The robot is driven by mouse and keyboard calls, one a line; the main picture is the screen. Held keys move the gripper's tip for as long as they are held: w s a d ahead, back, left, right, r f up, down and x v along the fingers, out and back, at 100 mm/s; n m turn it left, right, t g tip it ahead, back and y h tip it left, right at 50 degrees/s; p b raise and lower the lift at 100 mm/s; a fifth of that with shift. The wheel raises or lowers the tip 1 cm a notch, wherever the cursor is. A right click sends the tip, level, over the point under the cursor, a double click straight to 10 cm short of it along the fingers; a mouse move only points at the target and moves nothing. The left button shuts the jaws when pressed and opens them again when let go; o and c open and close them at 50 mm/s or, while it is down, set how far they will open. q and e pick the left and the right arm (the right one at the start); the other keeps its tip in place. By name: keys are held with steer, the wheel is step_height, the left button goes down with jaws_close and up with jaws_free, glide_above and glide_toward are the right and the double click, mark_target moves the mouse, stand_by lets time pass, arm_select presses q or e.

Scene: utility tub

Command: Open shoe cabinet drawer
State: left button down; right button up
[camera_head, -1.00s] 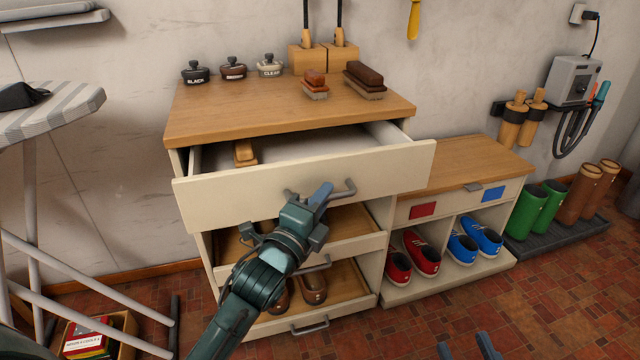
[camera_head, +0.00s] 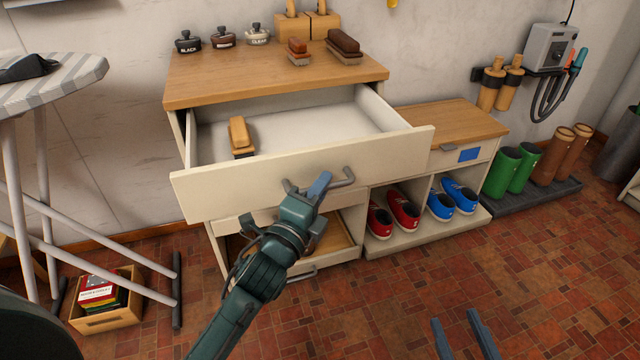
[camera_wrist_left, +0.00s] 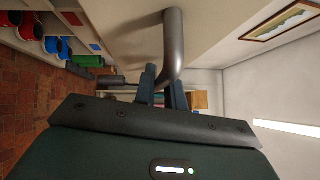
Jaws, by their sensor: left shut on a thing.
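The shoe cabinet (camera_head: 275,83) is cream with a wooden top. Its top drawer (camera_head: 235,186) is pulled well out, and a tan wooden brush (camera_head: 240,134) lies inside it. My left gripper (camera_head: 316,186) is shut on the grey bar handle (camera_head: 346,178) of this drawer. In the left wrist view, the handle (camera_wrist_left: 173,45) passes between the fingers (camera_wrist_left: 160,90). The lower drawers are partly hidden by the top drawer and my left arm. My right gripper (camera_head: 462,338) shows only its two fingertips at the bottom edge, apart and empty above the floor.
Polish tins (camera_head: 223,38) and brushes (camera_head: 343,45) stand on the cabinet top. A low bench (camera_head: 445,122) with red and blue shoes stands to the right, boots (camera_head: 525,165) beyond it. An ironing board (camera_head: 50,72) and a wooden crate (camera_head: 105,320) are left. The right-hand floor is clear.

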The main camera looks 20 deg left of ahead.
arm_select(q)
steer(key=c, duration=1.5)
jaws_free()
arm_select(e)
steer(key=shift+a+r, duration=0.1)
arm_select(q)
steer(key=shift+p+v, duration=0.75)
steer(key=shift+v, duration=5.85)
arm_select(e)
steer(key=shift+d+m+g+h, duration=0.3)
steer(key=shift+d+h, duration=0.05)
steer(key=shift+h, duration=0.15)
